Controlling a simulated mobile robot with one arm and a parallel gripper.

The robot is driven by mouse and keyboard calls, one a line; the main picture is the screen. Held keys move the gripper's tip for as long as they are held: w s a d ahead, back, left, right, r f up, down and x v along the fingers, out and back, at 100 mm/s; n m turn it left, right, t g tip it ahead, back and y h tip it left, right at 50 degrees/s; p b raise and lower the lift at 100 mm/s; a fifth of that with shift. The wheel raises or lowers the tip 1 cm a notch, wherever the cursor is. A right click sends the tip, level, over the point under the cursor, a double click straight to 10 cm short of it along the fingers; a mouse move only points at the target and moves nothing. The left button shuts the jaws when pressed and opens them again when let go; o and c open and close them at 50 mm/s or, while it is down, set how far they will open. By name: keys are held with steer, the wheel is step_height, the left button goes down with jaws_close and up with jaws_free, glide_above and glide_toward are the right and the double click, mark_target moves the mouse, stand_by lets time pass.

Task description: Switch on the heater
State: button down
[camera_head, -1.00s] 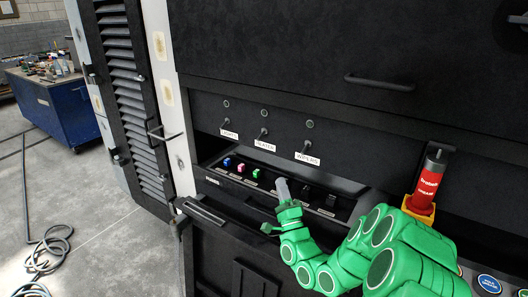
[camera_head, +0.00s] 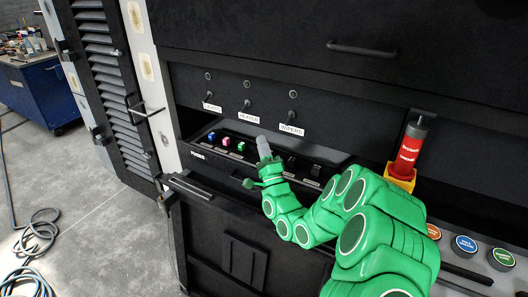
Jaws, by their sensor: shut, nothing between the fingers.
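The heater switch (camera_head: 246,104) is a small dark toggle in the middle of a row of three on the black upright panel. The white HEATER label (camera_head: 249,118) is below it, and a small round indicator (camera_head: 247,84) that looks dark is above it. The toggle's exact tilt is too small to tell. My gripper (camera_head: 261,145), with grey fingers on a green hand, is shut and empty. It points up, below and slightly right of the heater switch in the picture, and appears apart from it.
The lights switch (camera_head: 208,95) is left of the heater switch and the wipers switch (camera_head: 291,115) is right. Below is a sloped box with coloured rockers, including a green one (camera_head: 241,146). A red cylinder (camera_head: 410,147) in a yellow holder stands at right. A drawer handle (camera_head: 361,50) juts out above.

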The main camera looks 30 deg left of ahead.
mark_target(244, 110)
steer(key=w+a+r, duration=0.1)
steer(key=a+r, duration=0.4)
steer(key=a, duration=0.1)
steer(key=shift+w, duration=0.3)
steer(key=shift+a+r, duration=0.1)
steer(key=shift+a, duration=0.05)
stand_by(0.4)
steer(key=shift+s+r+m+t+h, duration=0.2)
steer(key=shift+r+m+h, duration=0.1)
steer(key=shift+m+h, duration=0.5)
steer(key=shift+s+r+m+t+h, duration=0.2)
steer(key=shift+r+m+h, duration=0.1)
steer(key=shift+m+h, duration=0.5)
steer(key=shift+s+r+m+g+h, duration=0.2)
steer(key=shift+r+m+h, duration=0.4)
steer(key=shift+m+h, duration=0.4)
steer(key=shift+s+r+m+g+h, duration=0.2)
steer(key=shift+r+m+h, duration=0.5)
steer(key=shift+m, duration=0.5)
steer(key=shift+r+m+g+h, duration=0.45)
steer(key=shift+m+h, duration=0.25)
steer(key=shift+h, duration=0.2)
steer(key=shift+r+m+g+h, duration=0.4)
steer(key=shift+m+g+h, duration=0.3)
steer(key=shift+m+g, duration=0.35)
stand_by(0.8)
